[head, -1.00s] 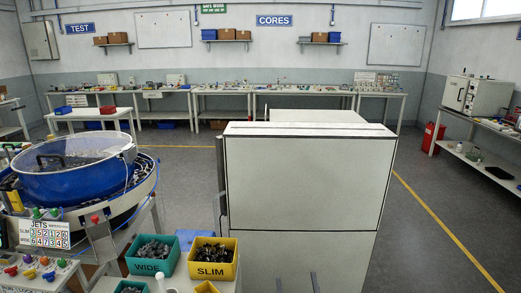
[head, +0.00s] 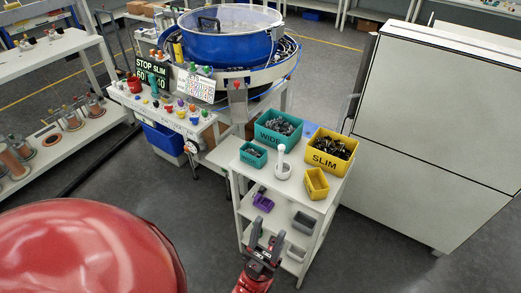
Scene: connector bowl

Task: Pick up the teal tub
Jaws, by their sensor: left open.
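A small teal tub (head: 253,155) stands on the top of a white cart, at its left front corner. A larger teal bin (head: 278,128) marked WIDE stands just behind it and holds dark grey parts. My left gripper (head: 267,233) is low in the picture, on the near side of the cart, with its two dark fingers apart and nothing between them. In the picture it lies below the small tub, apart from it, and overlaps the cart's lower shelves. My right gripper is out of view.
A control panel (head: 160,108) and blue bowl feeder (head: 228,44) stand behind left. A white cabinet (head: 435,110) is at right.

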